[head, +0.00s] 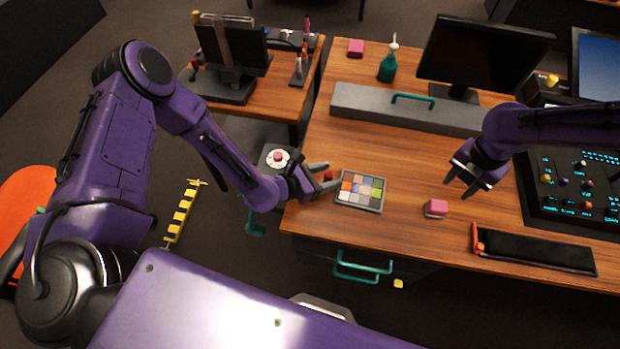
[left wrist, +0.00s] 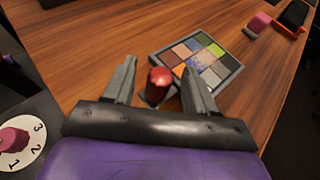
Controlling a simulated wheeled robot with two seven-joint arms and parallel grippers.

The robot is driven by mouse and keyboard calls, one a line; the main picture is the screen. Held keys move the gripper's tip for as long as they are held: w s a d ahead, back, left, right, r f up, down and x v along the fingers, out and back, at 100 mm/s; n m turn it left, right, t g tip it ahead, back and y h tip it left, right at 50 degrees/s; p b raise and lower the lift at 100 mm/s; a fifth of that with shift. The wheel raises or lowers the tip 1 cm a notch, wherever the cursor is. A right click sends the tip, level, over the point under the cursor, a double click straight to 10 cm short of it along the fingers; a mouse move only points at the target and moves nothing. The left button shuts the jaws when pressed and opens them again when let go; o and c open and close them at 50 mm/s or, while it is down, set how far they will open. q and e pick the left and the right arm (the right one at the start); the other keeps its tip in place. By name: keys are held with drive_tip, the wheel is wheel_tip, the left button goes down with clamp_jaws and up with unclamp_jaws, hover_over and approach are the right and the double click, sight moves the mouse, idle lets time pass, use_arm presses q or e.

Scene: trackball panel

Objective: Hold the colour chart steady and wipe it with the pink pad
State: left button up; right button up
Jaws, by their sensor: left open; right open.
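The colour chart (head: 360,191) lies flat on the wooden desk, a grey-framed panel of coloured squares with a bluish smudge near its middle. It also shows in the left wrist view (left wrist: 203,58). A red knob (left wrist: 158,84) stands beside its left edge, between the fingers of my left gripper (left wrist: 158,88) in that view. My left gripper (head: 327,178) is open at the chart's left side. The pink pad (head: 436,208) lies on the desk right of the chart. My right gripper (head: 468,184) is open and empty, above and right of the pad.
A black tray (head: 535,249) with an orange end lies at the front right. A grey bar with a green handle (head: 405,108) crosses the desk behind the chart. A green bottle (head: 387,68), another pink block (head: 356,48) and a monitor (head: 484,50) stand behind. A control panel (head: 580,170) is at right.

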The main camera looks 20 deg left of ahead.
sight(440, 207)
use_arm(q)
drive_tip(key=shift+x, duration=1.25)
clamp_jaws()
use_arm(e)
drive_tip(key=o, duration=0.8)
drive_tip(key=f+n, duration=0.2)
drive_tip(key=f, duration=0.2)
drive_tip(key=f+n, duration=0.3)
drive_tip(key=f, duration=0.1)
drive_tip(key=f+n, duration=0.2)
drive_tip(key=f, duration=0.2)
drive_tip(key=shift+s+f+n, duration=0.1)
drive_tip(key=shift+s+n, duration=0.2)
